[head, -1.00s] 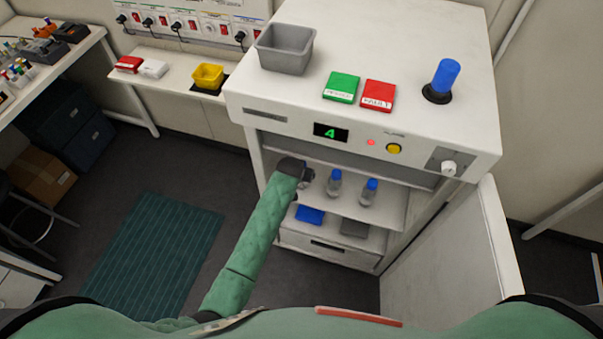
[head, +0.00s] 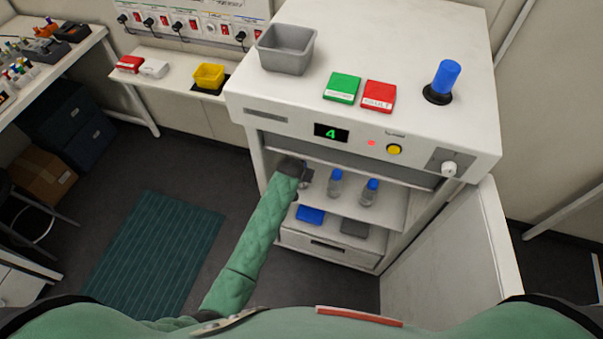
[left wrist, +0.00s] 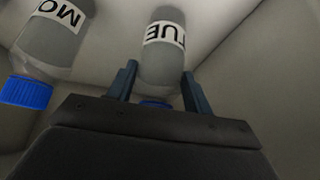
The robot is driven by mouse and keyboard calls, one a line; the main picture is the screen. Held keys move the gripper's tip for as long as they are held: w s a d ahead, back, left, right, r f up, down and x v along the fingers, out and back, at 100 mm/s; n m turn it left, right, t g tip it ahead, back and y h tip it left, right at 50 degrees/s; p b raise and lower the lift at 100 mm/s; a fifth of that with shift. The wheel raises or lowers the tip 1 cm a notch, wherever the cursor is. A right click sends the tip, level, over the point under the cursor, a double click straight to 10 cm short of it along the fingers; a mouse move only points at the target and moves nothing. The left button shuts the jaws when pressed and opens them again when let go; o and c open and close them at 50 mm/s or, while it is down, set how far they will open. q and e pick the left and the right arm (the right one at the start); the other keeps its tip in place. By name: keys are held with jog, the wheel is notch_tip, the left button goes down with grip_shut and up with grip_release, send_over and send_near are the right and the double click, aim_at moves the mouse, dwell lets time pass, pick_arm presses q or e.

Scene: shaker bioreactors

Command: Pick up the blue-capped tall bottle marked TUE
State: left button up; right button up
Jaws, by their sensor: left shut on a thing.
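The blue-capped tall bottle marked TUE (left wrist: 163,62) is in the middle of the left wrist view, its label upside down and its blue cap (left wrist: 155,103) partly hidden behind my gripper body. My left gripper (left wrist: 158,76) has one finger on each side of this bottle and is shut on it. In the head view my left gripper (head: 304,184) reaches into the open cabinet at the left end of the bottle shelf and mostly hides the bottle it holds. I cannot tell whether the bottle touches the shelf. My right gripper is not in view.
A bottle marked MO (left wrist: 56,42) stands close beside the held one. Two blue-capped bottles (head: 335,184) (head: 369,192) show on the shelf (head: 385,214). The cabinet's open door (head: 448,262) is at the right. Below lie a blue item (head: 310,215) and a grey item (head: 354,228).

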pick_arm(q)
jog(key=s+a, duration=0.2)
jog(key=s, duration=0.6)
jog(key=s+a, duration=0.3)
jog(key=s, duration=0.5)
jog(key=shift+s+a, duration=0.25)
jog(key=shift+s, duration=0.15)
